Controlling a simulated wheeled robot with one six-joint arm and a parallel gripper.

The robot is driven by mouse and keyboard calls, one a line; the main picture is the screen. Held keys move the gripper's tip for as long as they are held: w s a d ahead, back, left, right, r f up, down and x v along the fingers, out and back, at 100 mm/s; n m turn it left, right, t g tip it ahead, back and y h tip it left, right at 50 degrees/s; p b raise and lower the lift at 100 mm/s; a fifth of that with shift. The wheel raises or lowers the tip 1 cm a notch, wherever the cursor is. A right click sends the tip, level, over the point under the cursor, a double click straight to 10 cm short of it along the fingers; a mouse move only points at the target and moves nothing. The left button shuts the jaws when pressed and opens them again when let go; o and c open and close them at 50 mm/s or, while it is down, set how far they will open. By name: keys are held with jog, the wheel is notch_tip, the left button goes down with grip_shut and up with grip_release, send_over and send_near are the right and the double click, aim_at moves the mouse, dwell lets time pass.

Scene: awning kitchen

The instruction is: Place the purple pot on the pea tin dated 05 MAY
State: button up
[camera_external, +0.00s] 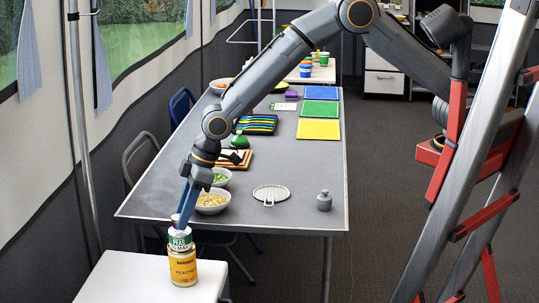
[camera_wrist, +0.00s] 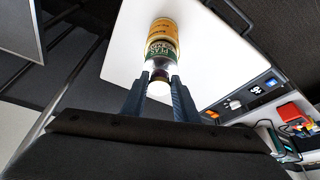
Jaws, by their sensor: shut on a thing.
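My gripper (camera_external: 178,216) points down at the front left, over a small stack of tins, and also shows in the wrist view (camera_wrist: 160,79). It is shut on a small pot (camera_external: 176,219) with a pale top (camera_wrist: 158,89); the fingers hide much of it, and a purplish tint shows. The pot is directly above the green-and-white pea tin (camera_external: 180,243), which also shows in the wrist view (camera_wrist: 161,50). Its label reads PEAS and seems to read MAY; the day is too small to be sure. I cannot tell whether pot and tin touch. The pea tin stands on a yellow peaches tin (camera_external: 183,268).
The tins stand on a white-topped cabinet (camera_external: 130,277). Behind is a long grey table (camera_external: 280,168) with bowls (camera_external: 212,202), a round trivet (camera_external: 271,193), a grey weight (camera_external: 324,201) and coloured mats (camera_external: 318,129). A ladder (camera_external: 470,165) stands at the right.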

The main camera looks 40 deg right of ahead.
jog(key=shift+f, duration=0.35)
jog(key=shift+f, duration=0.15)
jog(key=o, duration=1.1)
jog(key=shift+c, duration=0.2)
jog(key=shift+d+r, duration=0.1)
jog(key=shift+r, duration=0.4)
jog(key=b+v, duration=0.2)
jog(key=v, duration=0.9)
jog(key=shift+d, duration=0.2)
jog(key=shift+s+r, duration=0.1)
